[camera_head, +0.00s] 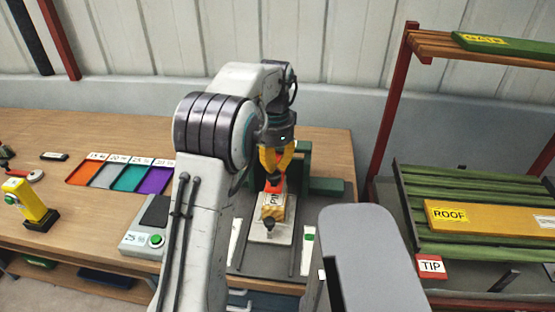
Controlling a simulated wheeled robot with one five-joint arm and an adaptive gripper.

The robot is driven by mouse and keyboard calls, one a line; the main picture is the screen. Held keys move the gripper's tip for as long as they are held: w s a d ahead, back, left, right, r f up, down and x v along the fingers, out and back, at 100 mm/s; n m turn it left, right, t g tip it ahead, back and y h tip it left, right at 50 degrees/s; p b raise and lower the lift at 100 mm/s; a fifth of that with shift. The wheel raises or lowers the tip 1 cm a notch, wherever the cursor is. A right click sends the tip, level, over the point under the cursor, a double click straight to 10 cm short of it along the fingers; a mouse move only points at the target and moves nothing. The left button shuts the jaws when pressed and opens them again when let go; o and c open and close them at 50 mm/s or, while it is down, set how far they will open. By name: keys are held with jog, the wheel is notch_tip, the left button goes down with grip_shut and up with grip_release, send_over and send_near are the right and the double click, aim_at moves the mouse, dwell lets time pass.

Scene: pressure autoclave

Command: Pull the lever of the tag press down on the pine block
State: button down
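The pine block (272,209), light wood with a partly hidden label on top, sits on a pale plate (257,237) at the press. A dark round knob (269,224) shows at its front. The tag press shows as a green frame (305,165) behind and to the right of my gripper. My gripper (274,178), with yellow-orange fingers, points down just above and behind the block. A red-orange part (275,186) shows at the fingertips. I cannot tell whether it is the lever or whether the fingers hold it. My arm and fingers hide much of the press.
Left of my arm are a grey scale-like device (143,241) with a green button, a coloured tray row (128,176) and a yellow tool (27,203) on the wooden bench (75,230). On the right stands a red-framed rack (388,110) with a green slatted shelf (480,190) and a ROOF board (490,217).

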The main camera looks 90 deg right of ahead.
notch_tip(320, 180, up, 9)
jog(key=p, duration=0.9)
dwell(1.4)
